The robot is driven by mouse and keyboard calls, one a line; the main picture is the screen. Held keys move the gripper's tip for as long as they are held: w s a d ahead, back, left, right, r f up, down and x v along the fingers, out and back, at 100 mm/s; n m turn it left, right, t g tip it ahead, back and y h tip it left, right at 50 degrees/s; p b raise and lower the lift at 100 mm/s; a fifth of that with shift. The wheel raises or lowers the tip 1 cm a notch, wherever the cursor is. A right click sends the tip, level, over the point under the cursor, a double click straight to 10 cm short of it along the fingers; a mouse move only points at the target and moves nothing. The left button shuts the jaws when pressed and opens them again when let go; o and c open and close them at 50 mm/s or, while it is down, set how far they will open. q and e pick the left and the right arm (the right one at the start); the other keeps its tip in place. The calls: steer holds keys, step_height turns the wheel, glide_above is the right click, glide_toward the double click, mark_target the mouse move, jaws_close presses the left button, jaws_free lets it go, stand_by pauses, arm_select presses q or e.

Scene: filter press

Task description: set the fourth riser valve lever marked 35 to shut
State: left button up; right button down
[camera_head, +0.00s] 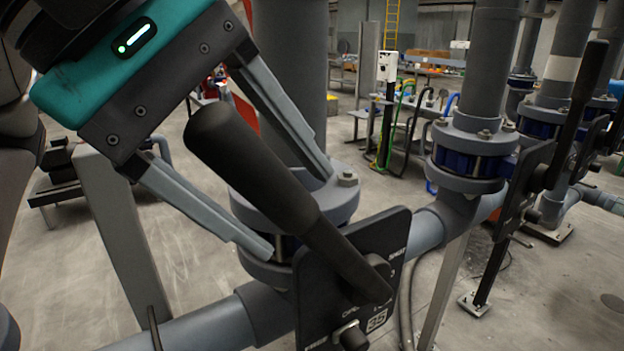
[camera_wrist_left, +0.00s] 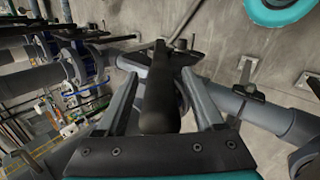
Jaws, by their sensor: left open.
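The black valve lever (camera_head: 270,185) rises up and to the left from its pivot on a dark plate (camera_head: 325,290). The plate carries the number 35, with a SHUT marking at its upper right and an OPEN marking lower down. My left gripper (camera_head: 295,212) is open, with its fingers behind and to either side of the lever in the head view. In the left wrist view the lever (camera_wrist_left: 160,95) lies between the two spread fingers of the gripper (camera_wrist_left: 160,74), with gaps on both sides. The lever hides part of the plate. My right gripper is not in view.
A grey riser pipe with a bolted flange (camera_head: 345,185) stands right behind the plate. Another valve with an upright black lever (camera_head: 575,115) is at the right. A grey horizontal pipe (camera_head: 200,330) runs along below. Open concrete floor and workbenches lie beyond.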

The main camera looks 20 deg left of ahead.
arm_select(q)
steer(key=p+v, duration=0.4)
steer(key=v, duration=1.1)
steer(key=shift+p, duration=0.4)
